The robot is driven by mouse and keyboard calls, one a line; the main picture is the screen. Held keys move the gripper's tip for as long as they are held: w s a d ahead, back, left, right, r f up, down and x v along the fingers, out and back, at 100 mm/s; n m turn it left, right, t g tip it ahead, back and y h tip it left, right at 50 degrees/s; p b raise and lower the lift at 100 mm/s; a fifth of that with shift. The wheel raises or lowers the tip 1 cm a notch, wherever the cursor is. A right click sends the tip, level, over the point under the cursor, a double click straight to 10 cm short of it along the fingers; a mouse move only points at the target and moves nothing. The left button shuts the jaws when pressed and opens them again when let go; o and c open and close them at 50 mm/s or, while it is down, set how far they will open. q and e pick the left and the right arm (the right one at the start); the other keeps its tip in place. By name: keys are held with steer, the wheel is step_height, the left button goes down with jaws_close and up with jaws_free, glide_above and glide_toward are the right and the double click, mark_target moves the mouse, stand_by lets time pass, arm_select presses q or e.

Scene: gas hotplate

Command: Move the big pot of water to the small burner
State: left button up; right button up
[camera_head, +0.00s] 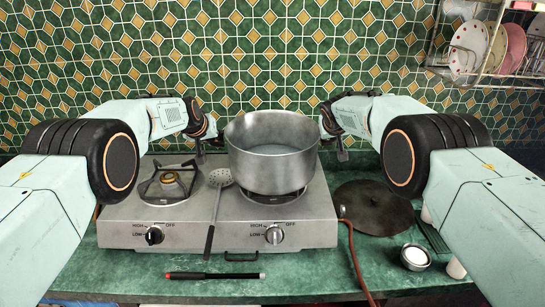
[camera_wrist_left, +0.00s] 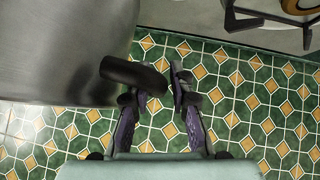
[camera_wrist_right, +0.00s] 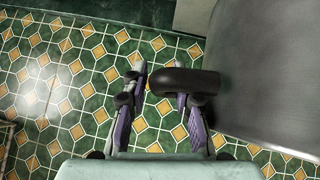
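The big steel pot (camera_head: 272,160) stands upright over the right burner (camera_head: 272,197) of the gas hotplate; water inside is hard to make out. The left burner (camera_head: 172,182) is empty, with its grate and brass cap bare. My left gripper (camera_head: 206,137) is at the pot's left side. In the left wrist view its fingers (camera_wrist_left: 155,88) are apart, and a black pot handle (camera_wrist_left: 133,74) reaches across one of them. My right gripper (camera_head: 334,137) is at the pot's right side. Its fingers (camera_wrist_right: 163,85) are also apart, by the other black handle (camera_wrist_right: 185,81).
A slotted spoon (camera_head: 219,180) lies on the hotplate (camera_head: 190,232) between the burners. A dish rack (camera_head: 490,60) hangs upper right.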

arm_select(q)
steer(key=shift+s+d+r, duration=0.1)
steer(key=shift+s+r, duration=0.25)
steer(key=shift+s, duration=0.05)
arm_select(e)
steer(key=shift+s+d+r, duration=0.1)
steer(key=shift+s+r, duration=0.25)
steer(key=shift+s, duration=0.05)
arm_select(q)
steer(key=shift+c, duration=0.3)
arm_select(e)
steer(key=shift+c, duration=0.4)
arm_select(q)
steer(key=shift+w+f, duration=0.15)
jaws_close()
arm_select(e)
steer(key=shift+w+f, duration=0.15)
steer(key=c, duration=0.5)
arm_select(q)
steer(key=shift+f, duration=0.2)
arm_select(e)
steer(key=shift+f, duration=0.1)
arm_select(q)
steer(key=shift+r, duration=0.25)
arm_select(e)
steer(key=shift+r, duration=0.25)
